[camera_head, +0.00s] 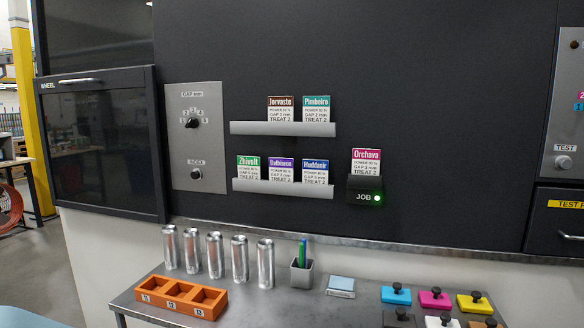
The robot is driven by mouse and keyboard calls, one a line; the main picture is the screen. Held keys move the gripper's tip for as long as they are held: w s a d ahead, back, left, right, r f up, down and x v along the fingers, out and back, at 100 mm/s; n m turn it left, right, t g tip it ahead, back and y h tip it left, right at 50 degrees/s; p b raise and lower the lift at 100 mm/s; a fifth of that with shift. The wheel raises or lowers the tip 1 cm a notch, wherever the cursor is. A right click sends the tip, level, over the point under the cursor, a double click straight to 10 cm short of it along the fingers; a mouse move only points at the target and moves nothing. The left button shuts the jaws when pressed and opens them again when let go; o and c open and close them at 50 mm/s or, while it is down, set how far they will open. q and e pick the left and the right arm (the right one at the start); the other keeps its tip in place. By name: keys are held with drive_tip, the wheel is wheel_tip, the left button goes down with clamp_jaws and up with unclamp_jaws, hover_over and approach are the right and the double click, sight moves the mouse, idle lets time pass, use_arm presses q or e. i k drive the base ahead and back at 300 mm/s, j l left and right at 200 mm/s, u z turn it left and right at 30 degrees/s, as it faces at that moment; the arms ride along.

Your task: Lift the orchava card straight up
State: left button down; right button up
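The Orchava card (366,161) has a magenta header over white print and stands upright. Its lower edge is hidden in the black JOB holder (362,190), which is fixed to the dark panel and shows a lit green light. Neither of my grippers shows in the head view.
Two grey racks on the panel hold other cards: the upper rack (283,129) and the lower rack (282,188). Several silver cans (239,259), an orange tray (181,297), a pen cup (302,273) and coloured knobbed blocks (434,299) stand on the bench below. The space before the card is clear.

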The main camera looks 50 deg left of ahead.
sight(365, 162)
drive_tip(key=u, duration=1.15)
